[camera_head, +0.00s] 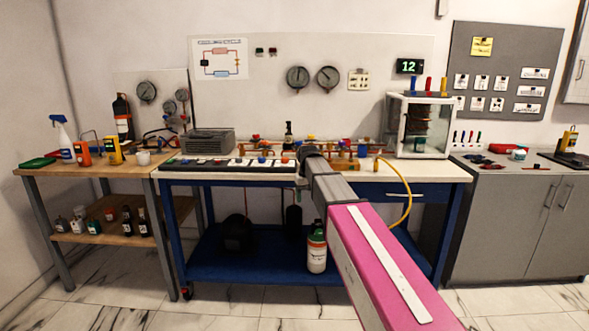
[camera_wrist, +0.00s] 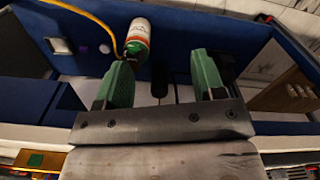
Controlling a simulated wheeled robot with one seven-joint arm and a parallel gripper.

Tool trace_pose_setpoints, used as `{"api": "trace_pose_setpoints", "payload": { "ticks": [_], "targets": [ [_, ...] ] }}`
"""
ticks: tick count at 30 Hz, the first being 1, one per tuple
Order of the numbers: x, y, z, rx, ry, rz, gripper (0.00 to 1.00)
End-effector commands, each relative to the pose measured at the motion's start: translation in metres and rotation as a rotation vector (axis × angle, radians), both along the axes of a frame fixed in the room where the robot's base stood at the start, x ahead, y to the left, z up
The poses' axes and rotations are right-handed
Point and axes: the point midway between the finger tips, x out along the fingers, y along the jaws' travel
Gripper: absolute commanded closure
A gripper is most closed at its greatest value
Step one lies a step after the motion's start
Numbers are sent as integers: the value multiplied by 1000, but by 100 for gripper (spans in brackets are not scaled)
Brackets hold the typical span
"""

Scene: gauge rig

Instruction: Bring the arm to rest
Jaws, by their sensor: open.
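My arm (camera_head: 375,255), with a pink link, reaches from the lower right of the head view to the front edge of the middle bench (camera_head: 430,170). Its dark far end is over the bench front, and the fingers cannot be made out there. In the wrist view my gripper (camera_wrist: 163,80) shows two green fingers set wide apart with nothing between them. Past the fingers are the bench's blue lower parts and a white and green gas cylinder (camera_wrist: 138,40). The cylinder also shows on the blue lower shelf in the head view (camera_head: 317,254).
Copper pipework with coloured valves (camera_head: 345,150), a grey box (camera_head: 207,141) and a glass case (camera_head: 418,125) crowd the bench top. A yellow hose (camera_head: 408,200) hangs at its front. A wooden table (camera_head: 85,172) stands left, grey cabinets (camera_head: 520,220) right. Marble floor is open in front.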

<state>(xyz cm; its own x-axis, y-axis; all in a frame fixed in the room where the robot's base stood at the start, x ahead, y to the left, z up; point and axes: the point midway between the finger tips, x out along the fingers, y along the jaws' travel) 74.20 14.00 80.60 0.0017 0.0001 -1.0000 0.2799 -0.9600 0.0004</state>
Motion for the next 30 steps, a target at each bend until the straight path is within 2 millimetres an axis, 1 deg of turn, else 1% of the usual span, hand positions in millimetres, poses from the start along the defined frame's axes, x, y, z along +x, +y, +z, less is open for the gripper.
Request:
{"api": "trace_pose_setpoints", "payload": {
  "ticks": [1, 3, 5, 6, 8, 9, 11, 15, 18, 22, 24, 26, 30],
  "targets": [
    [-24, -14, -24, 0, 4, -19, 37],
    [-43, -29, -51, 0, 4, -44, 37],
    [-60, -41, -73, -1, 3, -66, 37],
    [-72, -49, -87, 0, 4, -80, 37],
    [-91, -61, -107, 0, 4, -101, 37],
    [-103, -68, -120, -1, 3, -114, 37],
    [-123, -79, -138, 0, 2, -137, 37],
    [-171, -103, -176, 0, 2, -185, 37],
    [-205, -117, -198, 0, 1, -220, 37],
    [-240, -130, -218, 0, 0, -254, 37],
    [-252, -134, -225, 1, -3, -267, 37],
    [-259, -137, -229, 1, -2, -276, 37],
    [-265, -140, -233, 1, -5, -285, 37]
  ]
}}
